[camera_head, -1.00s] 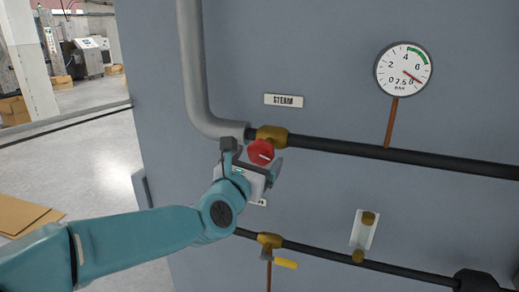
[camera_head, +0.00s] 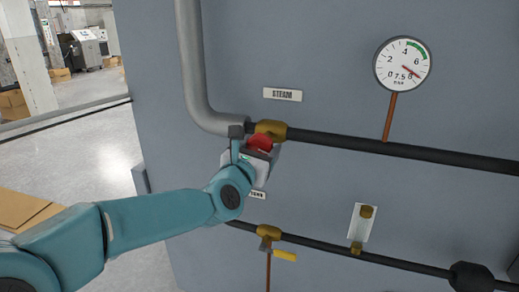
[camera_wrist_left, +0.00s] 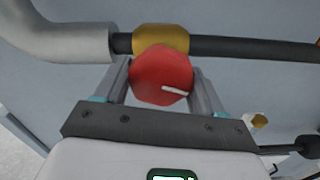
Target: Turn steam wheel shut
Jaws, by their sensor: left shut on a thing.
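The red steam wheel (camera_head: 262,142) sits on a brass valve body (camera_head: 271,129) on the upper black pipe, just below the STEAM label (camera_head: 283,95). In the left wrist view the wheel (camera_wrist_left: 161,75) shows a white mark at its lower right. My left gripper (camera_head: 257,147) is shut on the wheel, one finger at each side of it, as the left wrist view (camera_wrist_left: 162,85) also shows. The gripper partly hides the wheel in the head view. My right gripper is not in view.
A round gauge (camera_head: 402,65) hangs at upper right, its red needle near 8. A small bracket with brass fittings (camera_head: 362,228) is on the panel. A grey pipe (camera_head: 192,70) runs down left of the wheel.

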